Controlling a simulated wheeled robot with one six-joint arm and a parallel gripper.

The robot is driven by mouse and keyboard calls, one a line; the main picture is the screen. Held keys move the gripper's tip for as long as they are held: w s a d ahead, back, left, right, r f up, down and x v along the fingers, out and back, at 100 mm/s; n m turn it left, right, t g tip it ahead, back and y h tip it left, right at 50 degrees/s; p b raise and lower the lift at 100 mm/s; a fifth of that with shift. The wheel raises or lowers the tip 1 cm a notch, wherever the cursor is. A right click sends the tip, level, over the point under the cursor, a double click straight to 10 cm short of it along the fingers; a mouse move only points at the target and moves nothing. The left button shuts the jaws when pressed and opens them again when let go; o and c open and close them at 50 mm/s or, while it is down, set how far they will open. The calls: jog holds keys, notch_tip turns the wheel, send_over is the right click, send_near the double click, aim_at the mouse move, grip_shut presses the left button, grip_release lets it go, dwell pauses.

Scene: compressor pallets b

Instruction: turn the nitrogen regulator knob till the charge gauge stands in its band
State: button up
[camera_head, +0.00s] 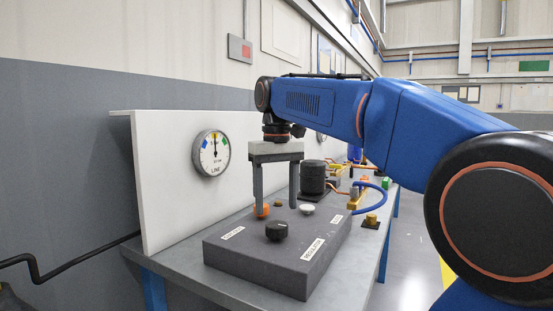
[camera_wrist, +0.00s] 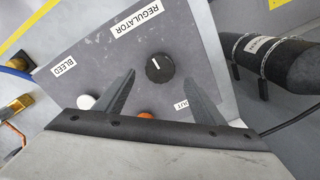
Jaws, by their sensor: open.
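The black regulator knob (camera_head: 277,231) stands on the grey control box (camera_head: 254,262), by the REGULATOR label. In the wrist view the knob (camera_wrist: 160,68) shows a white pointer line. My gripper (camera_head: 276,211) is open and points down above the box, its fingers apart and empty. In the wrist view its fingertips (camera_wrist: 159,78) lie either side of the knob in the picture; contact does not show. A round gauge (camera_head: 212,153) marked LINE on the white panel has coloured marks and a needle pointing about straight up. A second gauge (camera_head: 321,136) is mostly hidden behind my arm; its reading cannot be seen.
An orange knob (camera_head: 262,211) and a white knob (camera_head: 306,209) stand on the box near my fingers. A black compressor (camera_head: 313,177), a blue hose (camera_head: 374,193) and brass fittings (camera_head: 371,219) lie beyond. A dark strapped cylinder (camera_wrist: 280,65) shows in the wrist view.

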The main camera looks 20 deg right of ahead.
aim_at(277, 224)
notch_tip(277, 224, up, 12)
dwell(0.4)
jog(key=shift+d+r, duration=0.1)
dwell(1.6)
